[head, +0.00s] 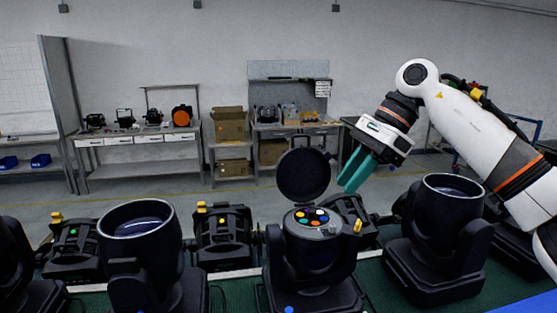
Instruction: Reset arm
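My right gripper (348,184) has two teal fingers and hangs from the white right arm (465,125), which comes in from the right. The fingers point down and left, in front of or beside the raised round black lid (304,175) of the middle par can (305,258). They lie close together, and I cannot tell whether they are parted. I see nothing held between them. The open middle can shows a disc (312,219) with several coloured spots. My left gripper is not in view.
Black par cans stand along a green-topped bench (236,291), one at left (140,250) and one at right (440,235). Smaller black units with yellow knobs (224,235) stand behind them. Farther back are workbenches (137,140) and cardboard boxes (228,124). The air above the left cans is clear.

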